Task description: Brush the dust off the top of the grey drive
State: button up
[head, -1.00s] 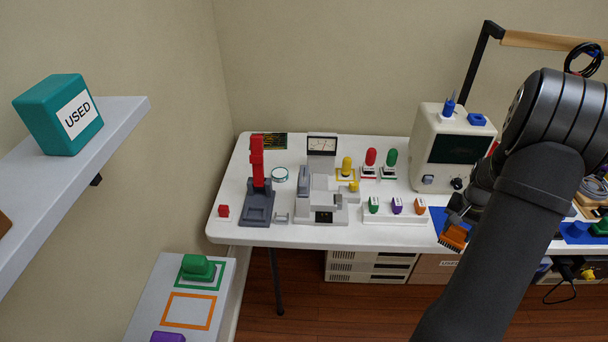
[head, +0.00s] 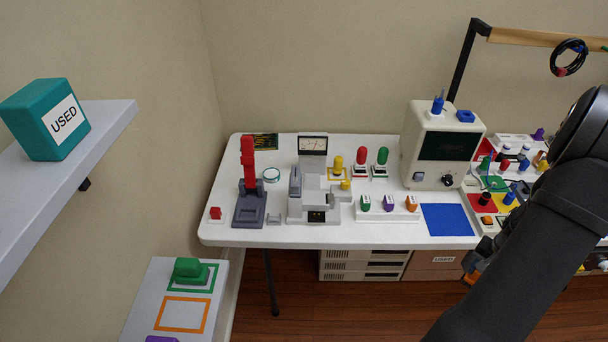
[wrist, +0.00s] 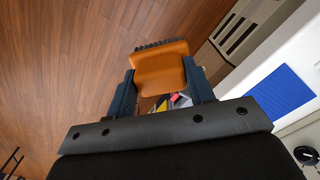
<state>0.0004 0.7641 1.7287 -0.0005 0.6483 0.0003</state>
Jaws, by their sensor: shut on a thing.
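My gripper (wrist: 160,82) is shut on an orange brush (wrist: 160,66) with a row of dark bristles, seen in the wrist view above the wood floor. In the head view the gripper (head: 476,264) is low at the table's front edge, partly hidden by my own arm. Only a small orange part of the brush (head: 472,278) shows there. A stack of pale, slotted drive-like units (head: 362,265) stands under the table, left of the gripper and apart from it. I cannot tell which thing is the grey drive, and no dust is clear.
The white table (head: 330,235) holds a red-and-grey stand (head: 250,195), a meter device (head: 312,185), a cream monitor (head: 440,145) and a blue mat (head: 447,220). A cardboard box (head: 434,265) stands under it. A low side table (head: 150,285) is at left; bare floor lies between.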

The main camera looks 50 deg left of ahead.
jog(key=shift+a, duration=0.1)
dwell(0.4)
jog(key=w+a+r+n, duration=0.15)
jog(key=a+r, duration=0.35)
jog(key=a, duration=1)
jog(key=a+r+n, duration=0.3)
jog(key=a+r, duration=0.3)
jog(key=a, duration=0.9)
jog(key=s+a+r+n, duration=0.2)
jog(key=s+a+r, duration=0.4)
jog(key=s+a, duration=0.3)
jog(key=s+a+r+n, duration=0.2)
jog(key=s+a+r, duration=0.5)
jog(key=a, duration=0.9)
jog(key=s, duration=0.3)
jog(key=shift+s+n, duration=0.1)
jog(key=shift+n, duration=0.15)
jog(key=shift+f, duration=2.9)
